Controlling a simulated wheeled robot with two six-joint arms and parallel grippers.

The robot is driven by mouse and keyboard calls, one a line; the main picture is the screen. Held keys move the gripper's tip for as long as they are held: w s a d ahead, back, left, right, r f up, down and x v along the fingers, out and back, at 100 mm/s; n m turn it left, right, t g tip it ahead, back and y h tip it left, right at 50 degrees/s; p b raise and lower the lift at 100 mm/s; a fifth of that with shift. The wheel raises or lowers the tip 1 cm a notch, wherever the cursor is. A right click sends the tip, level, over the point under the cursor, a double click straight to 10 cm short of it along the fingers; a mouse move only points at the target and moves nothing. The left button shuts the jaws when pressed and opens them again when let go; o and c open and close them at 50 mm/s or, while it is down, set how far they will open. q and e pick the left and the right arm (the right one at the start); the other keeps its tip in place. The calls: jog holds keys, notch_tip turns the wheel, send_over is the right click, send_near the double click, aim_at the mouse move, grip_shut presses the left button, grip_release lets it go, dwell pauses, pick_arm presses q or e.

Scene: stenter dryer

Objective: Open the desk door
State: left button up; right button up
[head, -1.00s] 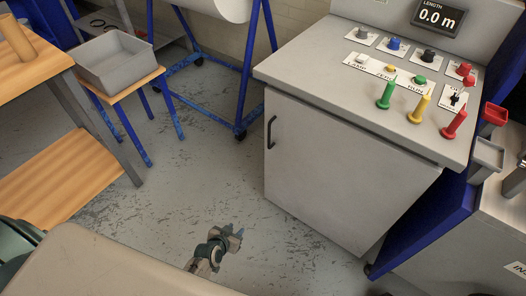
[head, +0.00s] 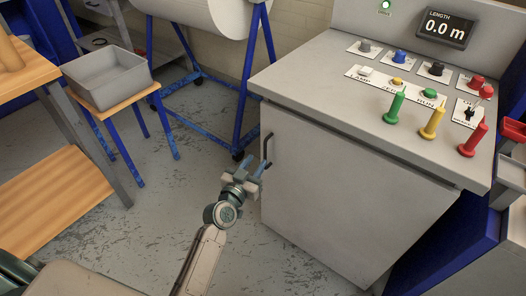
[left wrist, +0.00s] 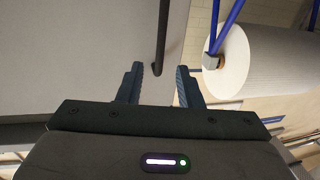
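The desk (head: 430,170) is a grey cabinet with a sloped control top. Its door (head: 340,190) is flat grey and looks shut, with a dark vertical bar handle (head: 267,147) near its left edge. My left gripper (head: 258,170) is open and empty just in front of the handle's lower end. In the left wrist view, the handle (left wrist: 161,50) lies ahead, between the lines of the two open fingers (left wrist: 160,82), with its end near the fingertips. I cannot tell whether they touch. My right gripper is not in view.
A grey bin (head: 106,76) sits on a small blue-legged table at the left. A blue frame (head: 240,110) holding a white roll (head: 205,14) stands behind. Colored buttons and three upright handles are on the desk top. The floor (head: 110,235) before the door is clear.

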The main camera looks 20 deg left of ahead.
aim_at(265, 150)
pick_arm(q)
jog(key=w, duration=0.4)
jog(key=w+d, duration=0.1)
jog(key=w, duration=0.1)
jog(key=shift+c, duration=0.4)
jog(key=shift+s, duration=0.1)
grip_shut()
